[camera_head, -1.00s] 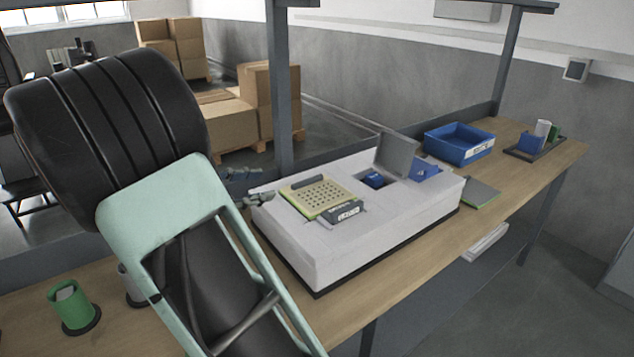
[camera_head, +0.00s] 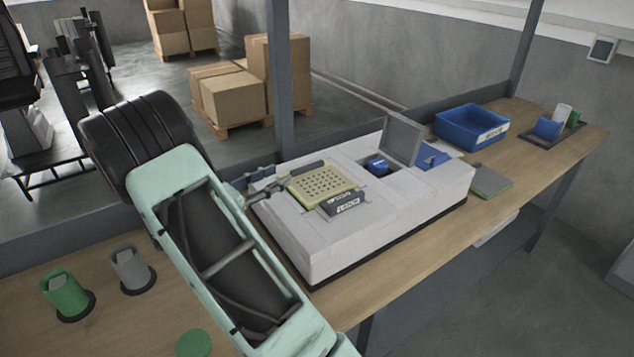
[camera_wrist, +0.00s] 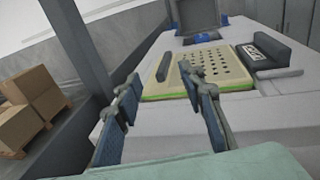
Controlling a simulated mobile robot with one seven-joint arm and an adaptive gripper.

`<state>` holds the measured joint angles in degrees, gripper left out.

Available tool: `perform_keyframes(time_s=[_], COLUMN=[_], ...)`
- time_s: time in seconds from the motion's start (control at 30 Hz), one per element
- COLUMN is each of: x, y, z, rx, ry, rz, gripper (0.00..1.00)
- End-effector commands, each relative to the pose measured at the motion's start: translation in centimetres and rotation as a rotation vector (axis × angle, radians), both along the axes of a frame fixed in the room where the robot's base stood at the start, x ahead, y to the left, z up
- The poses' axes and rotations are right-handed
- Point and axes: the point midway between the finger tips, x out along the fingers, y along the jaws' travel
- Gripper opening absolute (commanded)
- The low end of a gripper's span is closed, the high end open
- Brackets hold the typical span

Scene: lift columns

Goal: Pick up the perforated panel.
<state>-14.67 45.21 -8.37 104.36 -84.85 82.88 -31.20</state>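The perforated panel (camera_head: 325,183) is a cream-yellow plate with a green edge and rows of holes. It lies on top of the white block-like fixture (camera_head: 300,250). A dark bar (camera_head: 307,168) runs along one side of it. In the wrist view the panel (camera_wrist: 218,70) is ahead, with the dark bar (camera_wrist: 163,66) just beyond the space between my fingertips. My gripper (camera_wrist: 160,78) is open and empty; its right finger overlaps the panel's near left part in the picture. In the head view my gripper (camera_head: 267,181) is left of the panel, partly hidden by my arm.
A dark labelled block (camera_head: 345,202) sits beside the panel. A raised grey lid (camera_head: 402,139) stands behind, near a blue part (camera_head: 376,166). A blue bin (camera_head: 470,127) is farther right. Green (camera_head: 66,295) and grey (camera_head: 131,270) cups stand at left. A post (camera_head: 285,80) rises behind.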

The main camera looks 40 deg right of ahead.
Motion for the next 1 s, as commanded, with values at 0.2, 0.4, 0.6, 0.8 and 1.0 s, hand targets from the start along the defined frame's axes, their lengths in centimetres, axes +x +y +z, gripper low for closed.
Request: perform_keyframes(time_s=[0.2, 0.4, 0.6, 0.8, 1.0], x=[0.1, 0.4, 0.8, 1.0, 1.0], y=[-1.2, -3.5, -6.5, -7.5, -7.4], z=[-0.9, -1.0, -1.1, -1.2, -1.2], rx=[0.0, 0.001, 0.001, 0.001, 0.001], ry=[-0.002, -0.002, -0.003, -0.002, -0.002], rz=[-0.001, -0.005, -0.003, 0.0, 0.0], gripper=[0.37, 0.37, 0.37, 0.37, 0.32])
